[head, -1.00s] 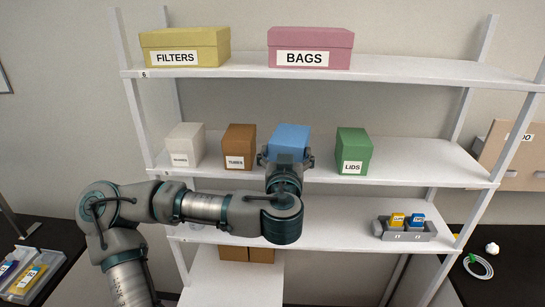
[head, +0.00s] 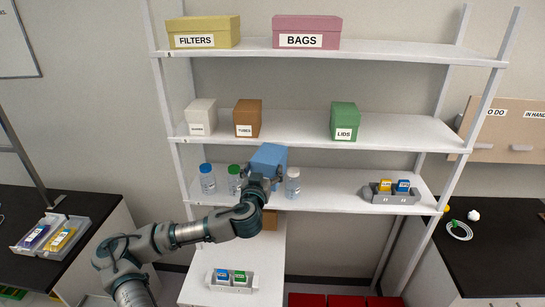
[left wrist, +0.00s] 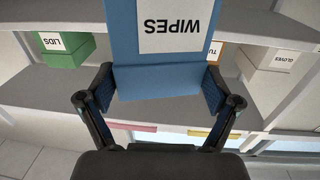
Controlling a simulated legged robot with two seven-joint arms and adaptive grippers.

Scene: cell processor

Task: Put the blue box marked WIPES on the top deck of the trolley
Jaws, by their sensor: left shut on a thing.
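The blue box marked WIPES (head: 268,157) is held in my left gripper (head: 262,182), in front of the shelf unit at about the height of the bottle shelf. In the left wrist view the blue box (left wrist: 155,82) sits between both fingers of the left gripper (left wrist: 158,92), with its WIPES label upside down in the picture. The left gripper is shut on the box. My right gripper is not in view. No trolley can be made out in these frames.
The shelf unit (head: 290,125) holds a white box (head: 201,114), a brown box (head: 248,115) and a green LIDS box (head: 344,119). Bottles (head: 207,178) stand close to the held box. Dark benches (head: 500,255) flank the shelf on both sides.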

